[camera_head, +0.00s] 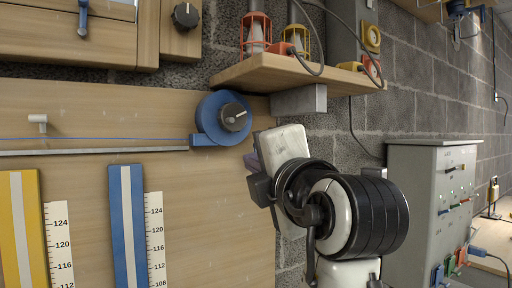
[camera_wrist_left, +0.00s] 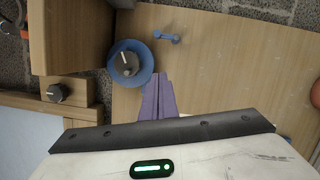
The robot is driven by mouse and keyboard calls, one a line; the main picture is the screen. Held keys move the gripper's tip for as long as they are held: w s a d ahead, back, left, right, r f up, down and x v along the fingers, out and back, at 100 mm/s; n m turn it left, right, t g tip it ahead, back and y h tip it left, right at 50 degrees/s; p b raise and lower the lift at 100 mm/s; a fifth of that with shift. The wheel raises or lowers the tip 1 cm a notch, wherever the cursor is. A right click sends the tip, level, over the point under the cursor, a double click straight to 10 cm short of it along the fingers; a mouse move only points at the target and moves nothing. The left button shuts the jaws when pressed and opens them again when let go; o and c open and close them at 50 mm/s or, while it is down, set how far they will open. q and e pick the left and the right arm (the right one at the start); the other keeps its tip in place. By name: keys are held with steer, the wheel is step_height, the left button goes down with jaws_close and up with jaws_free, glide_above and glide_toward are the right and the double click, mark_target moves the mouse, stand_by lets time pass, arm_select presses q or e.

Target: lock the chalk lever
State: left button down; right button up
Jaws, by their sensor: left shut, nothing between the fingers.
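A round blue reel (camera_head: 212,116) is mounted on the wooden board. A dark knob with a pale lever (camera_head: 236,119) sits on its face. The reel also shows in the left wrist view (camera_wrist_left: 146,77), with its knob and lever (camera_wrist_left: 127,63). A small blue handle (camera_wrist_left: 167,37) lies on the board beside it in that view. No label shows which of these is the chalk lever. My left gripper (camera_head: 252,161) is just below and right of the reel. Its purple fingers (camera_wrist_left: 158,78) are shut and empty, their tips close to the reel's rim in the wrist view. My right gripper is out of view.
A grey rail (camera_head: 95,151) runs left from the reel. Blue (camera_head: 119,220) and yellow (camera_head: 34,220) strips with scales hang below. A wooden shelf (camera_head: 268,72) with caged lamps juts out above right. A dark knob (camera_head: 185,16) is above left. A grey cabinet (camera_head: 412,190) stands at right.

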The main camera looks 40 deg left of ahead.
arm_select(q)
steer(key=w+a+r+p, duration=0.1)
steer(key=w+a+p, duration=0.4)
steer(key=w, duration=0.4)
steer(key=shift+w+a+r, duration=0.3)
steer(key=shift+a, duration=0.5)
